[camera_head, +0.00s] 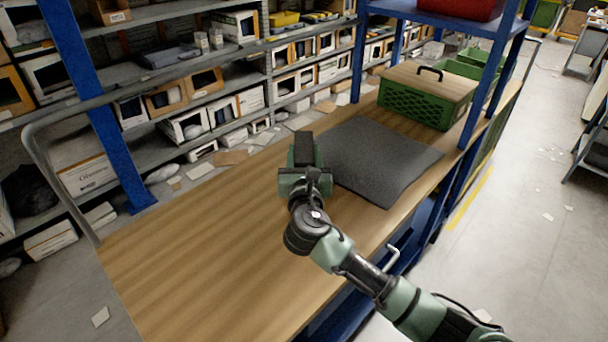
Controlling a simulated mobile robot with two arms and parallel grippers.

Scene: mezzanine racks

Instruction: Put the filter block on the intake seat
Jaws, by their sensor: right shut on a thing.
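My right gripper (304,163) reaches in from the lower right and is over the wooden bench, beside the left edge of a dark grey mat. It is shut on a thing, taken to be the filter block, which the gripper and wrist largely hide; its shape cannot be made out. Whether it touches the bench is not clear. I cannot make out an intake seat for sure. The flat dark grey mat (380,160) lies on the bench to the right of the gripper. My left gripper is not in view.
The wooden bench (200,245) is clear at the front left. A green crate (415,103) with a wooden lid and black handle stands beyond the mat. Blue posts (483,85) rise at the bench's right side. Racks with boxes (185,125) stand behind.

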